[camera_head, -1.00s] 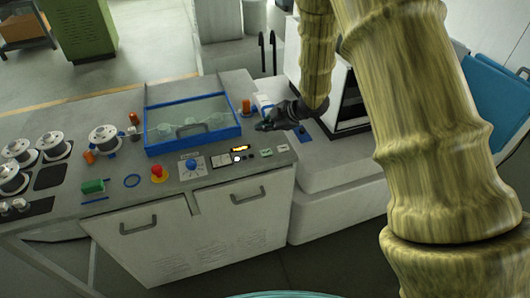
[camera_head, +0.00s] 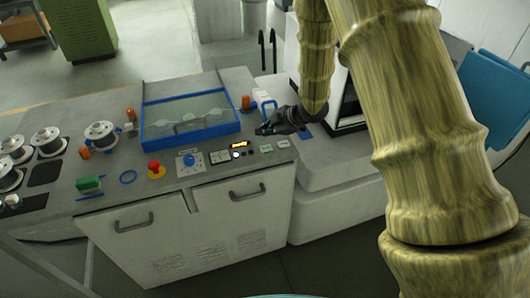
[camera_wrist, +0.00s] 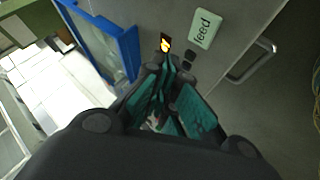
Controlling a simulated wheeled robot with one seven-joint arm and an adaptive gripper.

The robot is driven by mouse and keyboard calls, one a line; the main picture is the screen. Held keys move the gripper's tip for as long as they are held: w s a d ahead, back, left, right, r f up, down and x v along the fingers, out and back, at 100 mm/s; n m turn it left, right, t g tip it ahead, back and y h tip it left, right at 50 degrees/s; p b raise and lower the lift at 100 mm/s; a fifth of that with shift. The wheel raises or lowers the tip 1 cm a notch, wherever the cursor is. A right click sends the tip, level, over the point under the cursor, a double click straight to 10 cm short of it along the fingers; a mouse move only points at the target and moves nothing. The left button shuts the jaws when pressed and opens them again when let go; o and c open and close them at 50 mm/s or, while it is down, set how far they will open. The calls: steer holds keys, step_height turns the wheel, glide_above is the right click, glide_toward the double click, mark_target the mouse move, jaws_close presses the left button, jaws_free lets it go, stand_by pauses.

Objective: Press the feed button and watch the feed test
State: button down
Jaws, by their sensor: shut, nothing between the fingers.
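The light green plate marked "feed" (camera_wrist: 205,27) lies on the grey panel at the top of the wrist view. Two small dark buttons (camera_wrist: 188,60) sit beside it, and a lit yellow display (camera_wrist: 166,43) is to their left. In the head view the display (camera_head: 240,144) and two small pale plates, one nearer (camera_head: 266,148), are near the console's right end; their lettering is too small to read. My gripper (camera_head: 259,131) is shut and empty, above the panel just behind these controls. In the wrist view its fingers (camera_wrist: 168,68) point toward the display and dark buttons.
A blue-framed clear cover (camera_head: 190,140) lies left of my gripper. A red stop knob (camera_head: 154,166) and a blue dial (camera_head: 189,160) sit farther left along the front.

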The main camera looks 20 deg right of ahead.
mark_target(265, 149)
steer(key=shift+f+b, duration=1)
steer(key=shift+f, duration=1.15)
steer(key=shift+f, duration=0.1)
steer(key=shift+f, duration=0.35)
steer(key=shift+f+b, duration=0.35)
stand_by(0.5)
steer(key=shift+r, duration=0.2)
steer(key=shift+r+p, duration=0.65)
steer(key=shift+p, duration=0.1)
steer(key=shift+r, duration=0.1)
steer(key=shift+r+p, duration=1.95)
steer(key=shift+r, duration=0.45)
